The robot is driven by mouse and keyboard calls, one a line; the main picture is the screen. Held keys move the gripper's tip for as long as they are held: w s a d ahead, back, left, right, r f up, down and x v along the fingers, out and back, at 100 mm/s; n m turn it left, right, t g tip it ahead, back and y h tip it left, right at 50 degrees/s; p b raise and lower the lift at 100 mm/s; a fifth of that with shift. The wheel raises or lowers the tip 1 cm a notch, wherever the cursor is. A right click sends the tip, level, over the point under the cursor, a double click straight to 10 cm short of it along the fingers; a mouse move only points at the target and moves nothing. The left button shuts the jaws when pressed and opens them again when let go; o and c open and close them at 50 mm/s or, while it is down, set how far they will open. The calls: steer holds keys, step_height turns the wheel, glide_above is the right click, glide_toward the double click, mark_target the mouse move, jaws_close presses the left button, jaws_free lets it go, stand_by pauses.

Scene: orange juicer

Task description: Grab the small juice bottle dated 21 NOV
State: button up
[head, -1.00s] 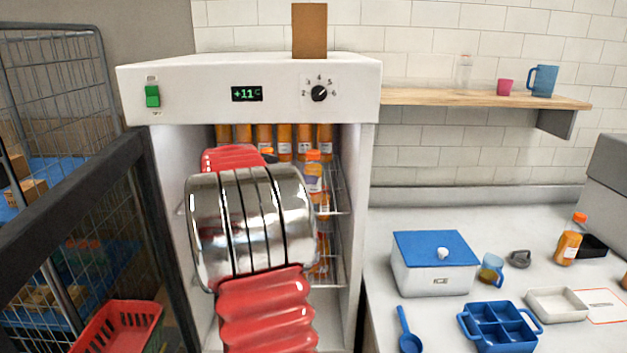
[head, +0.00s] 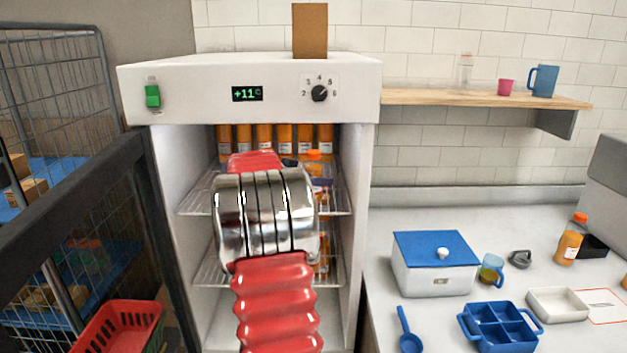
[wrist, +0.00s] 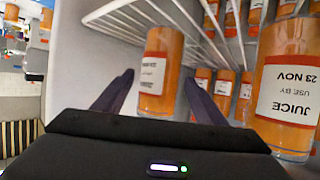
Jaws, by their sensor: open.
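My gripper (wrist: 159,80) is open in the wrist view, with one dark finger to each side of a juice bottle (wrist: 160,62). I cannot tell how far beyond the fingertips this bottle stands, and its label is too small to read. A larger-looking bottle (wrist: 290,88) at the right edge of the wrist view has an upside-down label reading JUICE, USE BY 23 NOV. More bottles (wrist: 222,90) stand behind, their dates unreadable. In the head view my arm reaches into the open fridge (head: 250,85) and hides most of the gripper. I see no label reading 21 NOV.
Wire shelves (head: 196,200) cross the fridge, with a row of bottles (head: 264,138) at the upper back and an orange-capped bottle (head: 314,157) at right. The dark-framed door (head: 70,190) stands open at left. The right counter holds a blue-lidded box (head: 435,265) and another bottle (head: 570,240).

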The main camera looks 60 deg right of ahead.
steer(key=x, duration=0.4)
steer(key=shift+s+d+f, duration=0.1)
steer(key=shift+f, duration=0.25)
steer(key=c, duration=1.4)
